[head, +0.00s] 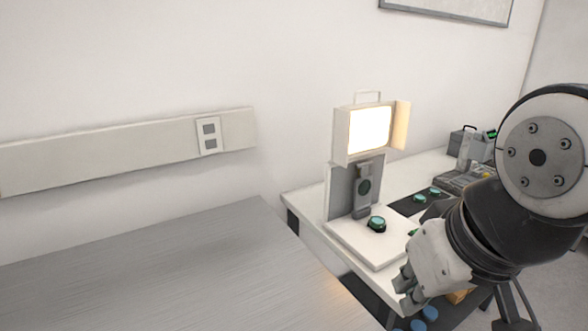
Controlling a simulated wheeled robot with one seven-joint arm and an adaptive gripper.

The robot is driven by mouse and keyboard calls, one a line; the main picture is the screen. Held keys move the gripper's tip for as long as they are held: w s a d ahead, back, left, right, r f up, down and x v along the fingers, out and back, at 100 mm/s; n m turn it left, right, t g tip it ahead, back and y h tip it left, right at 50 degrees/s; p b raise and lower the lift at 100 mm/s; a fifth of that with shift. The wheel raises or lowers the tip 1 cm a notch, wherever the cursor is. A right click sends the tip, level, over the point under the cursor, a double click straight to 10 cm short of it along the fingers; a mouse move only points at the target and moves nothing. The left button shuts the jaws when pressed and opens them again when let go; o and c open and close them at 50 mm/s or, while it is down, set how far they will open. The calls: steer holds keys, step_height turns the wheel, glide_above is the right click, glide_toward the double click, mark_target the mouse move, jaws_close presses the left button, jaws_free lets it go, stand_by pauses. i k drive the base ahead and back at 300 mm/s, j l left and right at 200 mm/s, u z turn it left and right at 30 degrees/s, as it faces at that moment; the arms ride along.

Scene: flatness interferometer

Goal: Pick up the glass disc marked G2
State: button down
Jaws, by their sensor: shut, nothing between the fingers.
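No label reading G2 can be made out at this size. A small green-topped disc in a dark holder (377,223) sits on the white base (352,236) of the lit instrument. Two more green-topped discs, a nearer one (420,198) and a farther one (435,191), sit on a dark strip on the white table behind. I cannot tell which one is G2. My gripper (405,294) is shut and empty, pointing down and left, in front of the instrument's base in the picture and apart from the green discs.
The instrument's bright lamp box (369,130) stands upright above its base. A grey metal bench (150,275) fills the lower left and is bare. Two blue round things (430,313) show below my gripper. Grey equipment (466,180) stands at the table's far end, partly behind my arm.

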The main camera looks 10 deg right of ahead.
mark_target(376, 222)
steer(key=i+l+z, duration=0.15)
steer(key=l, duration=0.25)
steer(key=i+l+z, duration=0.15)
steer(key=l, duration=0.25)
steer(key=i+l+z, duration=0.15)
steer(key=i+l, duration=0.1)
steer(key=l, duration=0.1)
